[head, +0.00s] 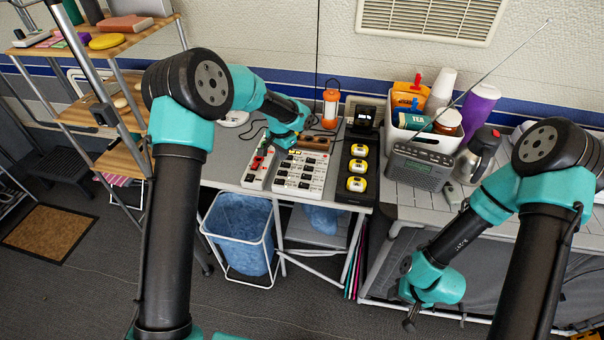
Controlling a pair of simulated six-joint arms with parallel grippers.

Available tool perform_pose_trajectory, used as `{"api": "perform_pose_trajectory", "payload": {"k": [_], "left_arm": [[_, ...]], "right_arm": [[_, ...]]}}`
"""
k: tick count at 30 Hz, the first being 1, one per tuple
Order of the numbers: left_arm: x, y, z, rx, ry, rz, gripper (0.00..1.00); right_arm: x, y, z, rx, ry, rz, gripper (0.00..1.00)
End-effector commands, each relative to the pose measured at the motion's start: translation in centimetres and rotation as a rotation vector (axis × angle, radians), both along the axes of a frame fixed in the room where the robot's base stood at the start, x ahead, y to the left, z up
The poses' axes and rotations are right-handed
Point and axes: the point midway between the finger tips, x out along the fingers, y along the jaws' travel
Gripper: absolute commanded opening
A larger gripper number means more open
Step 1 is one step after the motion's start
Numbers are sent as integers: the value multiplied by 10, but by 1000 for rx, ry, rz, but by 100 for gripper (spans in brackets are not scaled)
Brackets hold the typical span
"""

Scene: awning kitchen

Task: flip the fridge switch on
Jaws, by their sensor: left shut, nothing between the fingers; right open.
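A white panel (258,170) with small red parts lies at the left of the grey table. A wider white switch panel (301,174) with several dark switches and labels lies just right of it. The labels are too small to read, so I cannot tell which switch is the fridge one or its position. My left gripper (268,146) is shut and empty, over the back of the left panel; I cannot tell whether it touches anything. My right gripper (411,320) is open and empty, low in front of the counter.
A black tray (341,192) with yellow round items lies right of the panels. An orange lantern (330,105) stands behind. A grey radio (419,170) with a long antenna and a white bin (398,134) stand further right. A blue-lined basket (240,236) sits below the table.

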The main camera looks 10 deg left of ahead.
Motion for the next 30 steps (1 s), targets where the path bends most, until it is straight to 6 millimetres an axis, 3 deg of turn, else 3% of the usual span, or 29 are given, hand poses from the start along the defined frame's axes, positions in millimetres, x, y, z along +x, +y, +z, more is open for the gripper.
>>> {"api": "perform_pose_trajectory", "payload": {"k": [30], "left_arm": [[0, 0, -6, 0, 0, 0, 0]], "right_arm": [[0, 0, 0, 0, 0, 0, 43]]}}
